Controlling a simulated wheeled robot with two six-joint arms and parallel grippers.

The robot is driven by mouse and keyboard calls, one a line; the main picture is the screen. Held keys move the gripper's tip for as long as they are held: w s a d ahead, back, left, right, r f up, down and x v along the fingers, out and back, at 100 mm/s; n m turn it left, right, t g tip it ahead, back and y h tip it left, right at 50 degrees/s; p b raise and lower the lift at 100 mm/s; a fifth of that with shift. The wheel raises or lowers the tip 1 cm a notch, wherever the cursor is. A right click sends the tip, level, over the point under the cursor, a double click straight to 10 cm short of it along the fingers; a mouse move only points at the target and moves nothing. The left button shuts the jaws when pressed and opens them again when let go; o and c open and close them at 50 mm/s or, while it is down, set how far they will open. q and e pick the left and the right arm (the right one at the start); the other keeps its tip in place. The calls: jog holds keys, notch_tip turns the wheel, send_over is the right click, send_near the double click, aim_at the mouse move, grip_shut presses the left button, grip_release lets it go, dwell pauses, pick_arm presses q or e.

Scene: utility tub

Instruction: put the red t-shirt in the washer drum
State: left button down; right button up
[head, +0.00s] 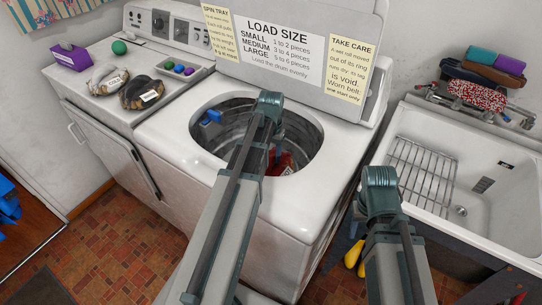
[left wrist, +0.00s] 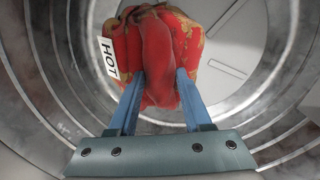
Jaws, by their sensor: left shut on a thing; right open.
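The washer drum (head: 236,105) is the open metal tub in the white top-loading machine. My left gripper (head: 277,158) reaches down inside the drum opening, partly hidden by its own arm. The red t-shirt (head: 285,164) shows below it, near the front right of the drum. In the left wrist view, the left gripper (left wrist: 156,90) is shut on the red t-shirt (left wrist: 157,50), which is bunched, with yellowish patches. The metal drum wall (left wrist: 50,75) surrounds it. I cannot tell whether the shirt touches the bottom. My right arm is over the sink side; its fingers are hidden.
A blue piece (head: 211,117) sits at the drum's left inner side. A white sink (head: 510,180) with a wire rack (head: 424,175) is at right. Folded cloths (head: 482,75) lie behind it. A white "HOT" label (left wrist: 109,58) shows beside the shirt.

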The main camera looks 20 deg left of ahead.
pick_arm(q)
jog(key=shift+f+b, duration=0.6)
jog(key=shift+f, duration=0.05)
jog(key=shift+c, duration=1.6)
grip_release()
jog(key=shift+r, duration=0.1)
notch_tip(320, 180, up, 13)
jog(key=p, duration=1.3)
